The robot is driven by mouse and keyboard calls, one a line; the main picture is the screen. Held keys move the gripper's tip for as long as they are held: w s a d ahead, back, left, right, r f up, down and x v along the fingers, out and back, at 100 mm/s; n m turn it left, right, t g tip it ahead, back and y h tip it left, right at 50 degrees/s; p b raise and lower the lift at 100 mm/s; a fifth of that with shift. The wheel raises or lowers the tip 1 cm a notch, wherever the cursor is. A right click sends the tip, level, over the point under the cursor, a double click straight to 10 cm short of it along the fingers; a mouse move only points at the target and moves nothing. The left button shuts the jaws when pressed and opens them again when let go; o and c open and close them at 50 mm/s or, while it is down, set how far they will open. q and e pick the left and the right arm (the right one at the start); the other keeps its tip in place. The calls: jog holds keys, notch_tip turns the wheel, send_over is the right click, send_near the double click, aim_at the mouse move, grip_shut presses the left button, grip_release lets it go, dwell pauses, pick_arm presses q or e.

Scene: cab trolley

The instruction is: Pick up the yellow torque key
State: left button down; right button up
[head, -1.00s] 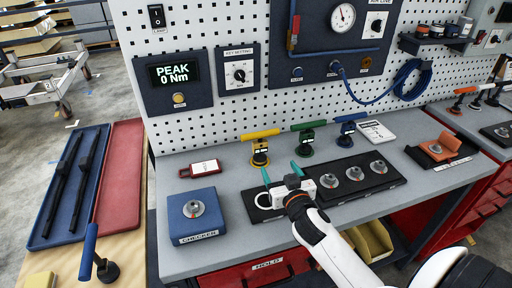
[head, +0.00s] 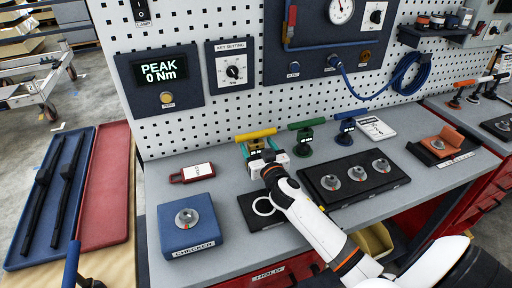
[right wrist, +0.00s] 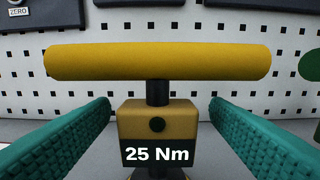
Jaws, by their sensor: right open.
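The yellow torque key (head: 256,136) stands upright on the grey bench in the head view, with a yellow T-bar on top. In the right wrist view the yellow key (right wrist: 158,62) is close and centred, its body labelled 25 Nm. My right gripper (head: 259,158) is at the key in the head view. Its teal fingers are open, one on each side of the body and below the bar, with gaps visible on both sides. The key's foot is hidden by my gripper in the head view. My left gripper is not in view.
A green key (head: 304,140) and a blue key (head: 345,130) stand to the right. A red tag (head: 192,173) and a blue checker block (head: 188,222) are to the left. A black tray (head: 330,199) with round fittings lies in front.

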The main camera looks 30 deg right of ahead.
aim_at(257, 147)
jog(key=x, duration=0.3)
jog(key=shift+w+f, duration=0.2)
jog(key=shift+w, duration=0.05)
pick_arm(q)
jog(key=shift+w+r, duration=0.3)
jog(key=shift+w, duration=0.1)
pick_arm(e)
jog(key=shift+c, duration=0.2)
